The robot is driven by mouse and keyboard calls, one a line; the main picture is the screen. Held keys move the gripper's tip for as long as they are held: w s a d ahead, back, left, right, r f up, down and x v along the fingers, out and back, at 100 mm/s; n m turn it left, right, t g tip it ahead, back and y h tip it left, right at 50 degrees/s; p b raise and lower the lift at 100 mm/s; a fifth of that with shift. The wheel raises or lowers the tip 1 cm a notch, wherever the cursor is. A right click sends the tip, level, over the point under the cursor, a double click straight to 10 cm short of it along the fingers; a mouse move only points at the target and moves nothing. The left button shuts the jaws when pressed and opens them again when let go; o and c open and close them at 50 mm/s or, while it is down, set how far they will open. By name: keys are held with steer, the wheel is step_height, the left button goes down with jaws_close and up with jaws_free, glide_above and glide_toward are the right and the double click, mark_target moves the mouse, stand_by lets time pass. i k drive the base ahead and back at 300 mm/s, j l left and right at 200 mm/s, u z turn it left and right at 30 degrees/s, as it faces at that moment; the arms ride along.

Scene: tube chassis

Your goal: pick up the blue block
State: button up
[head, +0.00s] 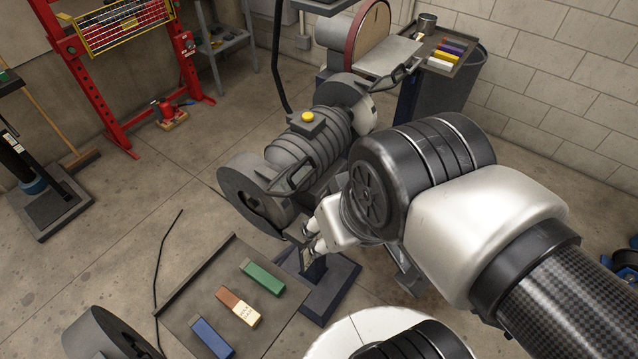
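The blue block (212,338) lies on the dark tray (180,312) at the bottom of the head view, the nearest of the blocks there. My gripper (303,246) is up and to the right of it, beyond the tray's right edge and well apart from the block. Its two fingertips look spread, with nothing seen between them, though they are small and dark. My arm covers much of the right side but does not hide the blue block.
On the same tray lie a brown and cream block (240,307) and a green block (262,278). A bench grinder (308,140) stands close behind my gripper. Farther back, a ledge (466,45) holds several coloured blocks. A red press frame (95,80) stands at the left.

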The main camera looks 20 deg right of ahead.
mark_target(199, 326)
steer(key=u, duration=1.5)
